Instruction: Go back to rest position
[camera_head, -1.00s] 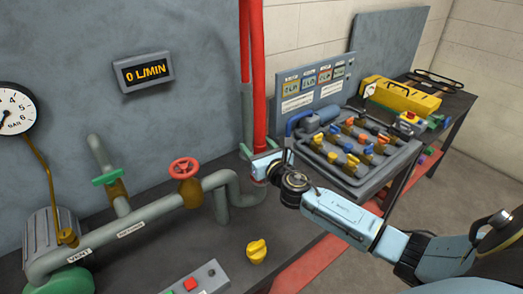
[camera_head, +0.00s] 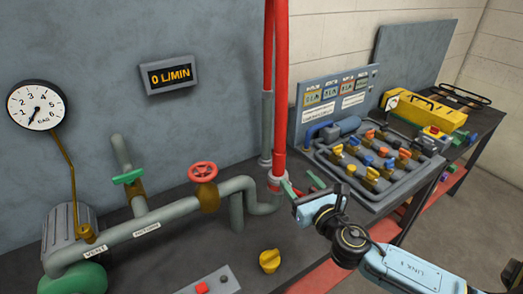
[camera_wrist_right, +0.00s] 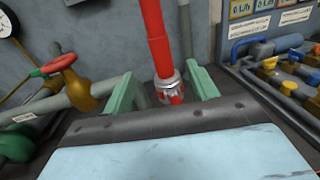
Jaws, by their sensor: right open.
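My right gripper (camera_head: 301,188) is open in the head view, near the foot of the red vertical pipe (camera_head: 280,90). In the right wrist view its two green fingers (camera_wrist_right: 163,92) stand apart. The lower end of the red pipe, with a metal collar (camera_wrist_right: 168,87), shows between and beyond them; nothing is seen gripped. My right arm (camera_head: 410,272) comes in from the lower right. My left gripper is not in view.
To the right stands a valve panel (camera_head: 375,160) with several coloured knobs.

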